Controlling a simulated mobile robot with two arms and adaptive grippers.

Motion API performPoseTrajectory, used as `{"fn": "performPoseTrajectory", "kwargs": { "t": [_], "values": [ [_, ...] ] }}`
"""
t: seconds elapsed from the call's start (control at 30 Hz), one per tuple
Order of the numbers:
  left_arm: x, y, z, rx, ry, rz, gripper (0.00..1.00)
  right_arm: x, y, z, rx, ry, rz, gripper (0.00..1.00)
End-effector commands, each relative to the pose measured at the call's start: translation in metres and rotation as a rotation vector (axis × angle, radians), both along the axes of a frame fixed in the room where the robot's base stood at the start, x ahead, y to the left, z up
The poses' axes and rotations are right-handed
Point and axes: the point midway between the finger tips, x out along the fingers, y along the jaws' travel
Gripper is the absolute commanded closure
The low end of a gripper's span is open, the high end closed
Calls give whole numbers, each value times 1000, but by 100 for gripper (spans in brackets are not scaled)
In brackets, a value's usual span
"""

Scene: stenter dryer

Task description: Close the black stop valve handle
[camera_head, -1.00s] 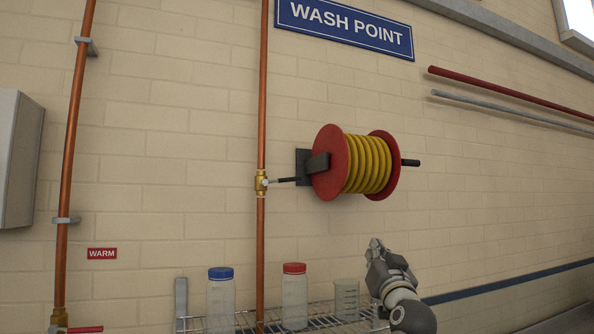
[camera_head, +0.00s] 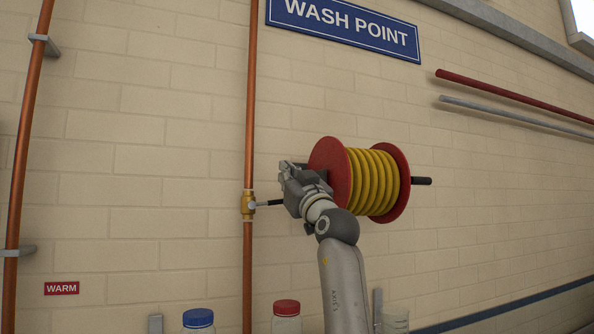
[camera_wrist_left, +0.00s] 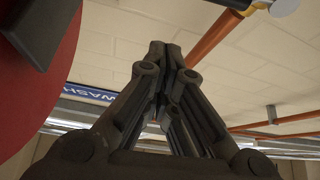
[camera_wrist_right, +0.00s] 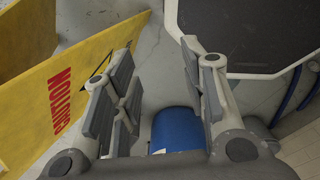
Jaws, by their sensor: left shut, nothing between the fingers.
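The black stop valve handle (camera_head: 268,203) sticks out to the right, roughly horizontal, from the brass valve (camera_head: 248,205) on the vertical copper pipe (camera_head: 250,120). The handle's right end is hidden behind my left gripper. My left gripper (camera_head: 287,170) is shut and empty, with its tips above the handle and right of the pipe; I cannot tell whether it touches the handle. The left wrist view shows its closed fingertips (camera_wrist_left: 165,52), with the brass valve (camera_wrist_left: 240,5) at the top edge, apart from them. My right gripper (camera_wrist_right: 155,65) is open and empty.
A red reel with yellow hose (camera_head: 370,180) is on the wall right beside my left gripper. Bottles with blue (camera_head: 198,317) and red (camera_head: 286,307) caps stand below. A yellow caution board (camera_wrist_right: 75,100) and a blue object (camera_wrist_right: 177,130) show near my right gripper.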

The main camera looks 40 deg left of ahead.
Motion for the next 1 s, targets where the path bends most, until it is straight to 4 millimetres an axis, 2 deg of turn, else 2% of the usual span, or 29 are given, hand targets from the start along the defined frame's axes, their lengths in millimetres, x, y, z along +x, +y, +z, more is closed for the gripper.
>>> {"fn": "performPoseTrajectory", "kwargs": {
  "t": [0.03,0.2,0.3,0.77,1.0],
  "values": [
    [4,3,0,0,3,-2,100,8,4,8,6,-11,-2,60],
    [7,4,-23,0,0,-2,100,37,22,16,29,-57,-6,60],
    [8,4,-31,2,1,-2,100,42,26,19,34,-64,-7,60],
    [9,5,-38,2,-1,-2,100,18,15,18,19,-27,-3,60],
    [9,7,-54,3,0,1,100,19,14,1,18,-28,-2,60]
  ]
}}
